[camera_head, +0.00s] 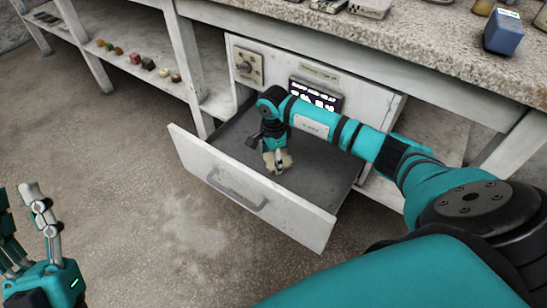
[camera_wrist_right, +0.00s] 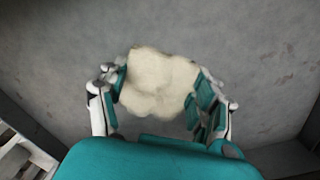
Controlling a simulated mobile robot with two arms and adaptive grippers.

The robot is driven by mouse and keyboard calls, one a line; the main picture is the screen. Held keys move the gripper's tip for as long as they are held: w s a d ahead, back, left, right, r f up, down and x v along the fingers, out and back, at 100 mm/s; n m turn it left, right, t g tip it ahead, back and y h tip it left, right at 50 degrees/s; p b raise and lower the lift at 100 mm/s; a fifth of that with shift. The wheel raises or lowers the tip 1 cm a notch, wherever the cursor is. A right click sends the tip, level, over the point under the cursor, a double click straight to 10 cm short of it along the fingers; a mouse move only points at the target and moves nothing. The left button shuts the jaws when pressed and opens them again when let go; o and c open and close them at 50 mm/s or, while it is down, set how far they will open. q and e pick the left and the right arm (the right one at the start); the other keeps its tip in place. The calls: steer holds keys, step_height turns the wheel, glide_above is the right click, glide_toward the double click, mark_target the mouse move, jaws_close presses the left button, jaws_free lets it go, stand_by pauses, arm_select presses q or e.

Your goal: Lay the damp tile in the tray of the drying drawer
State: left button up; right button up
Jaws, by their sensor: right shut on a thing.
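The drying drawer (camera_head: 262,205) is pulled out, and its dark grey tray floor (camera_head: 325,172) shows. My right gripper (camera_head: 278,163) points down inside the drawer and is shut on the tile (camera_head: 287,158), a cream, lumpy-edged piece. In the right wrist view the tile (camera_wrist_right: 158,82) sits between the two fingers of my right gripper (camera_wrist_right: 162,92), above the grey tray floor (camera_wrist_right: 255,60). The tile is low over the floor; I cannot tell whether it touches. My left gripper (camera_head: 20,205) is open and empty at the left edge, outside the drawer.
The drawer cabinet has a dial (camera_head: 249,67) and a dark display panel (camera_head: 316,95) above the drawer. A speckled stone counter (camera_head: 400,40) with a blue block (camera_head: 503,33) is above. A low shelf (camera_head: 125,62) at left holds several small pieces. The floor in front is clear.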

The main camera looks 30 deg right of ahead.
steer(key=shift+f, duration=0.1)
steer(key=o, duration=1.4)
